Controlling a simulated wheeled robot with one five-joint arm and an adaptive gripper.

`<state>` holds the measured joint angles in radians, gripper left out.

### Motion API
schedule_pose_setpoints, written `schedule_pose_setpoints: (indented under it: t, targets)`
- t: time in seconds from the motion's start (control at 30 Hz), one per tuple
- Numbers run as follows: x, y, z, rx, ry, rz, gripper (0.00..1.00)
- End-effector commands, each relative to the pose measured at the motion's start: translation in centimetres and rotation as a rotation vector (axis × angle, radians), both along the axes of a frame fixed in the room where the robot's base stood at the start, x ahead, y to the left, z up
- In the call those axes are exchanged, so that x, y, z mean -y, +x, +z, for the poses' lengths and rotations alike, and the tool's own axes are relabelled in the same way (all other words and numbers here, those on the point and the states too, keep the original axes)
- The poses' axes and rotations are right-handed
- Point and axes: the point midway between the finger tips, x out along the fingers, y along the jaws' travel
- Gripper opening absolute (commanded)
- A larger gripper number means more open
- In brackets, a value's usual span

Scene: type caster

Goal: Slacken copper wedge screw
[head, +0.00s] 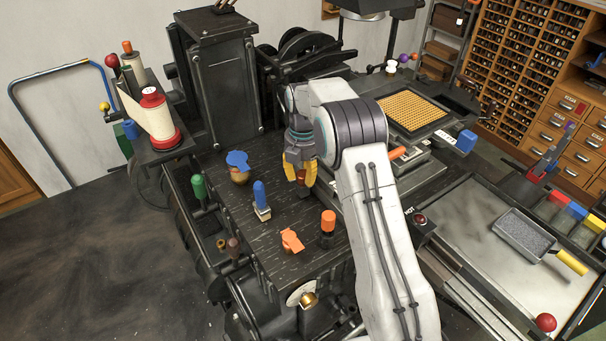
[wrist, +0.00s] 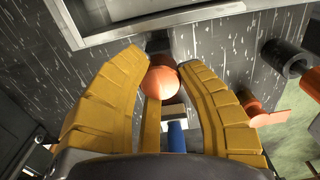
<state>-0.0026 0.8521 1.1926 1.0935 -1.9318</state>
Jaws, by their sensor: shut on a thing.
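My gripper (head: 300,172) reaches down over the right side of the dark, speckled machine top (head: 225,205). In the wrist view its two yellow fingers (wrist: 163,85) are closed in around a round copper-orange head, the copper wedge screw (wrist: 162,79). The fingers lie on either side of the head, and its rounded top shows between their tips. The screw's lower part is hidden. In the head view the fingers and arm mostly cover the screw.
An orange grid tray (head: 411,113) lies behind my arm.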

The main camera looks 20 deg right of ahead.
Motion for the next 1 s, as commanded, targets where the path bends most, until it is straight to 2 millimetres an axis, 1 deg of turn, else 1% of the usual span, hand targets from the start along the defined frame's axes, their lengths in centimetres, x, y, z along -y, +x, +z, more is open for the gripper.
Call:
schedule_pose_setpoints:
  t: [0.03, 0.3, 0.67, 0.7, 0.93, 1.0]
  targets:
    - [-0.14, -0.36, -0.48, -0.015, 0.0, 0.015, 0.02]
    - [-0.14, -0.42, -0.51, -0.017, 0.0, 0.053, 0.02]
    - [-0.14, -0.45, -0.54, -0.018, 0.0, 0.054, 0.02]
    - [-0.14, -0.45, -0.53, -0.018, 0.0, 0.054, 0.39]
    - [-0.08, -0.25, -0.29, -0.011, 0.0, 0.052, 0.59]
    - [-0.06, -0.21, -0.24, -0.008, 0.0, 0.052, 0.6]
